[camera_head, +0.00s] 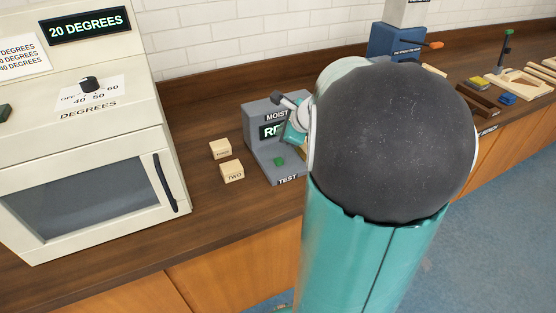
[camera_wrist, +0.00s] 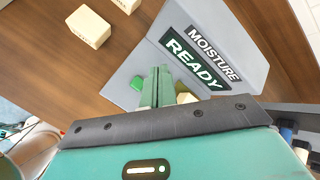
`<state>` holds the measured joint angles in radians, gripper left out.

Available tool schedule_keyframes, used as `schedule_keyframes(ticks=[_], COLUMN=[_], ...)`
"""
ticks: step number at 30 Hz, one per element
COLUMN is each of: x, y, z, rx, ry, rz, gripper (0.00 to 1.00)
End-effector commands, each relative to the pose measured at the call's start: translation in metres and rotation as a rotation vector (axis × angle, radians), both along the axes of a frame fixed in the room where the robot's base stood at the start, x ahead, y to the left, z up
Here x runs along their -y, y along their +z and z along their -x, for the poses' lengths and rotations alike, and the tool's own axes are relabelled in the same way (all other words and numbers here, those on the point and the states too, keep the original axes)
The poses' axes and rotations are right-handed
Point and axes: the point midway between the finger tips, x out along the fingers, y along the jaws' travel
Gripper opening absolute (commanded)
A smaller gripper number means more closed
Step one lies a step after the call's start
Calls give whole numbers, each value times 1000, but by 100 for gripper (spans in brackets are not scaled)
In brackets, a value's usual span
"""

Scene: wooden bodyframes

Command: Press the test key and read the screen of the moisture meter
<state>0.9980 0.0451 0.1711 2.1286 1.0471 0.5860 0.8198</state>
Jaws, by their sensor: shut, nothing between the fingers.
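The moisture meter (camera_head: 262,128) is a grey box with a sloped face on the wooden counter, partly hidden behind my arm in the head view. In the wrist view its screen (camera_wrist: 193,58) reads "READY" under the word "MOISTURE". The green test key (camera_head: 279,161) sits on its low front plate, above the word "TEST". It also shows in the wrist view (camera_wrist: 138,83), standing clear just left of my fingertips. My gripper (camera_wrist: 157,84) is shut and empty, over the meter's front plate. I cannot tell how high the fingertips are.
Two wooden blocks, one marked "TWO" (camera_head: 232,172) and another (camera_head: 220,149), stand left of the meter. A cream oven (camera_head: 90,150) reading "20 DEGREES" stands further left. A blue device with an orange lever (camera_head: 397,42) stands behind right. A tiled wall closes the back.

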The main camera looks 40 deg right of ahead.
Motion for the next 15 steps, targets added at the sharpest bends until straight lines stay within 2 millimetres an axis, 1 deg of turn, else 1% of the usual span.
schedule_keyframes(ticks=[12, 15], x=[-3, -3], y=[-56, -66], z=[0, -1], rx=[-3, 0], ry=[3, 2], rz=[-4, -3], gripper=[0, 0])
